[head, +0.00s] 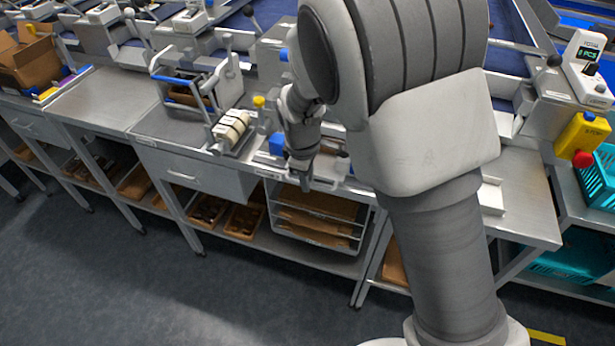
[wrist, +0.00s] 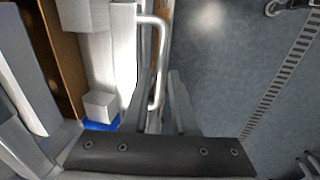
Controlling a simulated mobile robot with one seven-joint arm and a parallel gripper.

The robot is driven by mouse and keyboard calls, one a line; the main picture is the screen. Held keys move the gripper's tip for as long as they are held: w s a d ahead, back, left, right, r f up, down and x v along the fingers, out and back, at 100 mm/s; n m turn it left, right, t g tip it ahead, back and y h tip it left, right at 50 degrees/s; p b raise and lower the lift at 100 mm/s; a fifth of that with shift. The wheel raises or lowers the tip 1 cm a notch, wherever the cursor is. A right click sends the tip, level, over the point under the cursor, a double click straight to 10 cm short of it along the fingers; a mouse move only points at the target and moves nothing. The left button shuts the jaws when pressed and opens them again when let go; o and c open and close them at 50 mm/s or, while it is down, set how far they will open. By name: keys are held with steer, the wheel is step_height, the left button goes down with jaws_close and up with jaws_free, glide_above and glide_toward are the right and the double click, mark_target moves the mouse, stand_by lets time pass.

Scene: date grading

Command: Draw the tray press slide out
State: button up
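The tray press (head: 268,160) stands at the front edge of the metal bench, partly hidden behind my arm. In the wrist view, a pale block and white slide body (wrist: 122,60) show at left. The slide's white bar handle (wrist: 158,50) sticks out beyond it on the floor side. My gripper (head: 300,176) points down at the bench's front edge. In the wrist view my gripper's fingers (wrist: 162,100) are a small gap apart, with the near end of the handle in line with that gap. Whether they press on the handle cannot be told.
A clamp fixture with a blue bar (head: 178,98) and a roller block (head: 232,128) stand left of the press. A drawer (head: 190,174) and a rack of brown trays (head: 318,215) are below. The floor (head: 130,270) in front is clear.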

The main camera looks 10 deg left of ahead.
jaws_close()
stand_by(1.4)
